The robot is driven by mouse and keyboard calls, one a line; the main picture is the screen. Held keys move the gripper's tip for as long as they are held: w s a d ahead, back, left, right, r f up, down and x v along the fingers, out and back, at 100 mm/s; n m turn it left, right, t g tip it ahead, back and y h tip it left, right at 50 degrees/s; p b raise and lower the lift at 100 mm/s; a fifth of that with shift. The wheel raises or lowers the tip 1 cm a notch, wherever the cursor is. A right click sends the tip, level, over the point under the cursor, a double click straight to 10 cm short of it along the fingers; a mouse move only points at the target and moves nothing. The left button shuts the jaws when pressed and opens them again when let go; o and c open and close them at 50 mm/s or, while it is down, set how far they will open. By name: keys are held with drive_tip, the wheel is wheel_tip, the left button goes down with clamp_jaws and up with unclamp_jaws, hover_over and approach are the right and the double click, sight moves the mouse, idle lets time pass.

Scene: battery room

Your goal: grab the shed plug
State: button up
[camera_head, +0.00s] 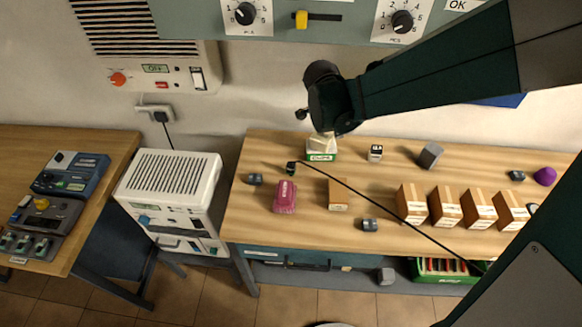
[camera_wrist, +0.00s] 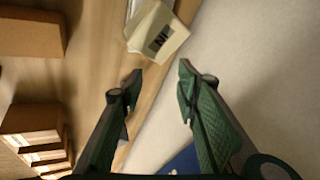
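A small dark plug-like piece (camera_head: 291,168) on the bench has a black cable running down to the right. Another plug (camera_head: 160,116) sits in the wall socket at left, with a cable down behind the white unit. I cannot read a shed label on either. My gripper (camera_head: 318,118) is above the back edge of the bench, near a white and green box (camera_head: 321,147). In the wrist view my gripper (camera_wrist: 159,77) is open, its fingers apart with nothing between them. A pale box (camera_wrist: 158,32) with a dark mark lies beyond the fingertips. No plug is clear in that view.
The wooden bench (camera_head: 370,240) holds a magenta pack (camera_head: 285,197), several cardboard boxes (camera_head: 412,203), a grey block (camera_head: 430,155) and small dark items. A white unit (camera_head: 170,190) stands left of it. A wall panel (camera_head: 345,20) hangs above. A green crate (camera_head: 425,276) is below.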

drive_tip(key=s+a+f+m+g+y+p, duration=0.15)
drive_tip(key=a+p, duration=0.35)
drive_tip(key=a, duration=0.7)
drive_tip(key=m+g+p, duration=0.2)
drive_tip(key=m+g, duration=0.1)
drive_tip(key=m, duration=0.1)
hover_over(291, 164)
drive_tip(key=shift+w+f+y, duration=0.25)
drive_tip(key=shift+f, duration=0.35)
drive_tip(key=shift+w+f+y, duration=0.2)
drive_tip(key=shift+f, duration=0.4)
drive_tip(key=shift+s+g, duration=0.25)
drive_tip(key=shift+s, duration=0.2)
drive_tip(key=shift+f+b, duration=0.3)
drive_tip(key=shift+f, duration=1)
drive_tip(key=shift+f, duration=0.1)
drive_tip(key=shift+f, duration=2.5)
